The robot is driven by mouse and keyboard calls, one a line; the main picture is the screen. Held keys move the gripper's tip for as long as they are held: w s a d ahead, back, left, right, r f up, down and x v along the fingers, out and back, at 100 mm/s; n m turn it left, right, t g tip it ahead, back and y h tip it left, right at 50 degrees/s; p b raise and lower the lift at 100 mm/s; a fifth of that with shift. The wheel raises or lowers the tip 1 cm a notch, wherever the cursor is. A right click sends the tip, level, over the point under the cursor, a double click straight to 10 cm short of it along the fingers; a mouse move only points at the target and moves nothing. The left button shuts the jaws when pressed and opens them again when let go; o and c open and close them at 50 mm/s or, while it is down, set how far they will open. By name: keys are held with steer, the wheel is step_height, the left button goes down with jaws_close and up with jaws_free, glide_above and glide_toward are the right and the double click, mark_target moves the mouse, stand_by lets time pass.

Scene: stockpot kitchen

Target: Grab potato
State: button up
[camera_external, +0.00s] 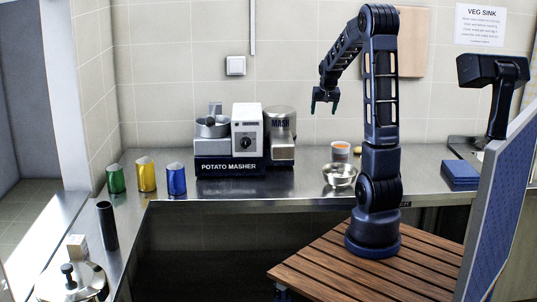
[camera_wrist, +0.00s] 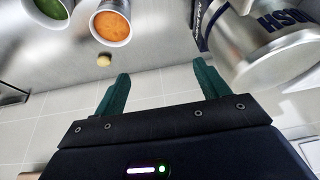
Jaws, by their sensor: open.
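A small round tan thing, which looks like a potato (camera_wrist: 104,60), rests on the steel counter in the wrist view, beside a cup of orange contents (camera_wrist: 112,22). I cannot make it out in the external view. My gripper (camera_external: 325,102) is open and empty, pointing down in the air above the counter, left of the arm column. In the wrist view its green fingers (camera_wrist: 163,70) are spread apart, with the potato beyond and just left of the left fingertip, not touching.
A metal bowl (camera_external: 339,175) stands in front of the orange cup (camera_external: 341,148). Green (camera_external: 116,179), yellow (camera_external: 146,175) and blue (camera_external: 176,179) cans stand farther left. Counter between is clear.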

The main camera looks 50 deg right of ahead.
steer(key=d+f+m, duration=0.2)
steer(key=d+f, duration=0.6)
steer(key=d, duration=0.6)
steer(key=m+g+h, duration=0.1)
steer(key=m, duration=0.1)
glide_toward(359, 148)
steer(key=f, duration=0.1)
steer(key=w+f, duration=0.1)
steer(key=w+d+f, duration=0.1)
steer(key=f, duration=0.1)
steer(key=shift+s+x, duration=0.2)
steer(key=shift+x, duration=1.15)
steer(key=shift+s+x, duration=0.25)
steer(key=shift+x, duration=1.1)
steer(key=shift+d, duration=0.15)
steer(key=c, duration=1.1)
steer(key=shift+o, duration=0.2)
steer(key=shift+r, duration=0.1)
